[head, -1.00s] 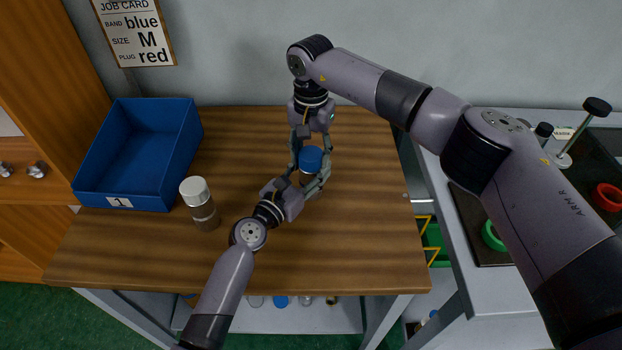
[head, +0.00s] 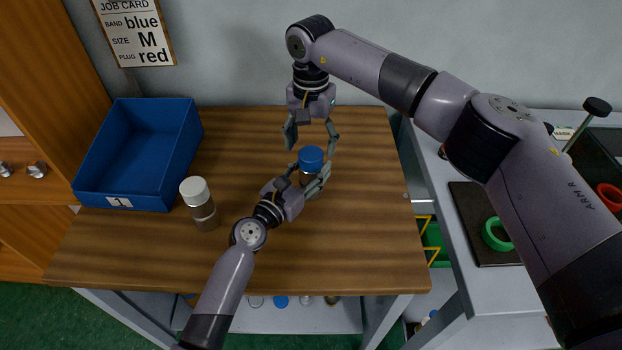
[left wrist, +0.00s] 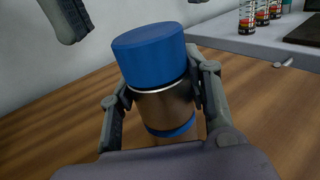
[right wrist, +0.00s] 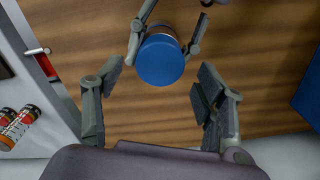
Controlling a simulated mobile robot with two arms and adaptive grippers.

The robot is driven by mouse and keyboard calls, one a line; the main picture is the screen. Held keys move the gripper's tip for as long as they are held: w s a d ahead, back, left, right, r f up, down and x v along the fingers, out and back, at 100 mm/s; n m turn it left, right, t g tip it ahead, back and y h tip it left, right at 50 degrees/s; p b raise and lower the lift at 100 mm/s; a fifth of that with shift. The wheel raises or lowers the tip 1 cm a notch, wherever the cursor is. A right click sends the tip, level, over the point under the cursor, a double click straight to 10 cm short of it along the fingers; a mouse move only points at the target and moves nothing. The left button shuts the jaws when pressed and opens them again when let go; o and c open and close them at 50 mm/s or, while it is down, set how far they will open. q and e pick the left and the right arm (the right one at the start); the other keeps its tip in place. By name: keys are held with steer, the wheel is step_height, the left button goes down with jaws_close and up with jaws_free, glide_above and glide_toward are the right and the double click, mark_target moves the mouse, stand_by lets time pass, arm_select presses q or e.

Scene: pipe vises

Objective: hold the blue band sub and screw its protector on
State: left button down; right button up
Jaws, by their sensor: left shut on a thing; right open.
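The blue band sub (head: 309,179) stands upright, a metal cylinder with a blue band low on its body in the left wrist view (left wrist: 168,108). A blue protector (head: 311,158) sits on its top end, with a thin bright ring just below it; how tightly it is seated I cannot tell. My left gripper (head: 313,182) is shut around the sub's body below the protector. My right gripper (head: 311,146) is open and empty, its fingers spread apart behind and above the protector. The right wrist view shows the protector's flat top (right wrist: 160,61) beyond the open fingers, not touching them.
A blue bin (head: 112,190) marked 1 stands at the left of the wooden table (head: 330,250). A white-capped cylinder (head: 201,210) stands beside it. The job card (head: 135,32) reads blue, M, red. A green ring (head: 496,234) lies on the right bench. The front right of the table is clear.

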mark_target(311, 153)
steer(key=shift+r, duration=0.65)
steer(key=shift+c, duration=0.4)
step_height(311, 153, up, 4)
steer(key=n, duration=0.4)
steer(key=shift+f+n, duration=0.25)
steer(key=shift+n, duration=0.05)
steer(key=shift+f, duration=0.1)
steer(key=shift+f, duration=3.95)
steer(key=shift+c, duration=0.2)
